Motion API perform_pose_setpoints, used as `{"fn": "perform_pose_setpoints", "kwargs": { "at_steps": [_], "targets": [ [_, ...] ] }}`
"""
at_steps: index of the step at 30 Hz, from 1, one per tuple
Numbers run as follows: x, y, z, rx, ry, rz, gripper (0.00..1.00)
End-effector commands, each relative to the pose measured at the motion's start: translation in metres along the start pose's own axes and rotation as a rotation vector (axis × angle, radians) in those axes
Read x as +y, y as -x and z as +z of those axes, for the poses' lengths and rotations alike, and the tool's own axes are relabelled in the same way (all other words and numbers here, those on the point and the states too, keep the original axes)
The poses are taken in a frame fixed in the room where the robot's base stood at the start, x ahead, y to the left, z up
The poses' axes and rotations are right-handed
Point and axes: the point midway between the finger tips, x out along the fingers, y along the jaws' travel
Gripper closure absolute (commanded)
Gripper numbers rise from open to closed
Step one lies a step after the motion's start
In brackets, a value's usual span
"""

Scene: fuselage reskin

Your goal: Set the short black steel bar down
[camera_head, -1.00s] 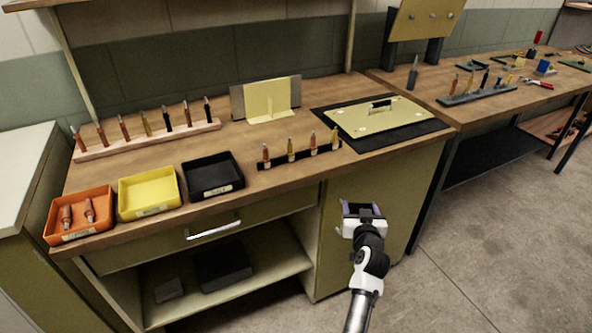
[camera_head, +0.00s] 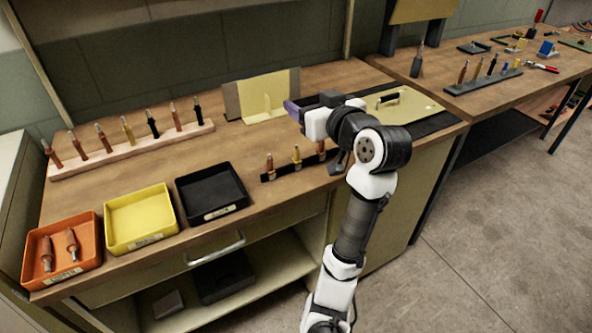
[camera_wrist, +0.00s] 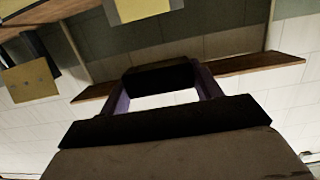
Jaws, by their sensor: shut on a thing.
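My gripper (camera_head: 308,104) is raised over the workbench, in front of the upright yellow-green bracket and left of the flat yellow-green panel (camera_head: 418,106). In the wrist view its two purple fingers are shut on the short black steel bar (camera_wrist: 158,77), which lies crosswise between their tips. The bar is held in the air, with nothing seen touching it from below. In the head view the bar is small and dark, and my gripper and arm partly hide it.
The bench (camera_head: 90,205) carries orange (camera_head: 88,267), yellow (camera_head: 165,232) and black (camera_head: 243,205) trays at its front left. A wooden rack (camera_head: 110,160) of upright tools stands behind them. A black tool strip (camera_head: 285,173) is partly behind my arm. Bare wood lies between rack and bracket.

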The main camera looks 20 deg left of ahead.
Motion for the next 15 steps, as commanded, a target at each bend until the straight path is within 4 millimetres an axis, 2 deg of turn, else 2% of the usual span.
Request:
{"fn": "perform_pose_setpoints", "kwargs": {
  "at_steps": [4, 7, 15],
  "targets": [
    [-0.004, 0.005, -0.004, 0.001, 0.000, -0.007, 0.73],
    [-0.005, 0.004, 0.004, -0.001, -0.001, -0.010, 0.73],
    [-0.006, -0.004, 0.059, -0.003, -0.003, -0.010, 0.73]
  ]
}}
